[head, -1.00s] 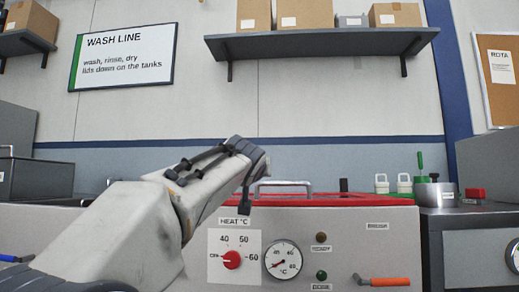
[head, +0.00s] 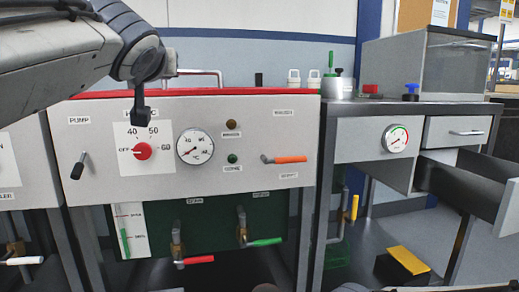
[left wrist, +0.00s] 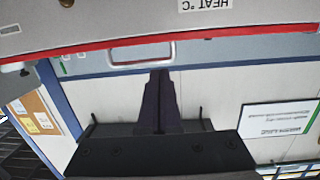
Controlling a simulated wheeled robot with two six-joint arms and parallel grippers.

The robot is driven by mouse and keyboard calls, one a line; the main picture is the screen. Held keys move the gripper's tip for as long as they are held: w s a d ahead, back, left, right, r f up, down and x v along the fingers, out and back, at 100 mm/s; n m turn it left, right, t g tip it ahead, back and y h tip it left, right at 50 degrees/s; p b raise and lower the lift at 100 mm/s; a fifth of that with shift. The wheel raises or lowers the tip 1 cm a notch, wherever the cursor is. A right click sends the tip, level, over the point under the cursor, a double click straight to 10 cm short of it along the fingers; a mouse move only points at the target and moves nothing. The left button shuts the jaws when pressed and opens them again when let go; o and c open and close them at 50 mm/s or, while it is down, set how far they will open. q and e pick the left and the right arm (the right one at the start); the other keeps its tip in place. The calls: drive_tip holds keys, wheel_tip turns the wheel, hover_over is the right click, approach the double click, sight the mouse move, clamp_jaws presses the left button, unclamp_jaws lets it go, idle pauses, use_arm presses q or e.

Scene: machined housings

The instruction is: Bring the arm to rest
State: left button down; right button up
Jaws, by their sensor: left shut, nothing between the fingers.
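My left arm enters the head view from the upper left, and its gripper (head: 140,116) hangs in front of the wash tank's panel, just above the red heat knob (head: 142,151). The gripper is clear of the knob as far as I can tell. In the left wrist view the scene is upside down, and the dark fingers (left wrist: 161,88) are together with nothing between them. My right gripper is not in view.
The tank panel (head: 100,172) carries a round gauge (head: 195,146), an orange-handled lever (head: 287,159) and a black pump lever (head: 79,166). Valves with red (head: 197,260) and green (head: 264,241) handles sit below. At right, an open drawer (head: 470,180) juts out.

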use_arm(q)
drive_tip(key=s+d+f+m+g+h+p, duration=0.2)
drive_tip(key=s+d+f+m+g+p, duration=0.15)
drive_tip(key=d+f, duration=0.45)
drive_tip(key=s+d+f+m+g+h+p, duration=0.25)
drive_tip(key=d+f+g+p, duration=0.2)
drive_tip(key=f, duration=0.55)
drive_tip(key=s+d+f+m+g+p, duration=0.2)
drive_tip(key=s+f+g+p, duration=0.15)
drive_tip(key=s+f, duration=0.55)
drive_tip(key=s+d+f+m+g+p, duration=0.25)
drive_tip(key=s+f+g, duration=0.25)
drive_tip(key=s, duration=0.9)
wheel_tip(320, 180, up, 38)
drive_tip(key=p, duration=3.7)
drive_tip(key=shift+w+d+f+p, duration=0.15)
drive_tip(key=shift+d+f+p, duration=0.05)
drive_tip(key=shift+f+p, duration=0.1)
